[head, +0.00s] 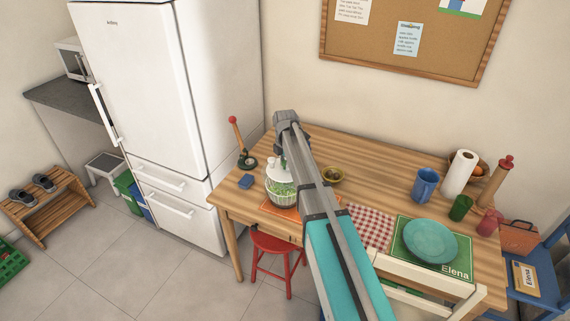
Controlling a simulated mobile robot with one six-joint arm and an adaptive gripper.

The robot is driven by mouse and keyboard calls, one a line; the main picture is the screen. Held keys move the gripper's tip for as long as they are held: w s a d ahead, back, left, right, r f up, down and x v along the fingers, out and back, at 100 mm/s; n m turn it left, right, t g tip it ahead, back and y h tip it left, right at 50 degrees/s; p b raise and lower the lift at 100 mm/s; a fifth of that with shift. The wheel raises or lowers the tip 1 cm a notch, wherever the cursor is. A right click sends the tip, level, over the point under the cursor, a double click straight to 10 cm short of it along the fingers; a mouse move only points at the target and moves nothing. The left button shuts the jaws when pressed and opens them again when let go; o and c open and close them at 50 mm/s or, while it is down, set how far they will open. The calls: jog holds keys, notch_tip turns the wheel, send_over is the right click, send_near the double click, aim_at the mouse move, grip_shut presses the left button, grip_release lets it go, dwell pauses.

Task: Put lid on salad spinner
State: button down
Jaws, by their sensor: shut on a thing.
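The salad spinner (281,195) stands on an orange mat at the left front of the wooden table. Its bowl is see-through, with green leaves inside. The white lid (277,174) with its raised knob is at the top of the bowl. At this size I cannot tell whether it rests fully on the rim or sits just above it. My gripper (284,158) points down at the lid from above and is shut on it. My arm crosses the table and hides the right part of the lid and bowl, and the fingertips are hard to make out.
A small bowl (333,175) is right of my arm. A teal plate (431,241), blue pitcher (425,185) and paper roll (459,173) are further right. A red stool (274,250) stands in front.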

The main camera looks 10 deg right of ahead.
aim_at(285, 171)
jog(key=shift+f+b, duration=1.25)
jog(key=shift+b, duration=0.05)
jog(key=shift+f+b, duration=0.6)
jog(key=shift+f+b, duration=0.35)
dwell(3.1)
jog(key=shift+c, duration=1.7)
grip_release()
jog(key=shift+o, duration=0.2)
jog(key=o, duration=0.3)
jog(key=shift+w+r, duration=0.1)
jog(key=shift+r, duration=0.1)
jog(key=shift+r+p, duration=1.75)
jog(key=shift+p, duration=0.25)
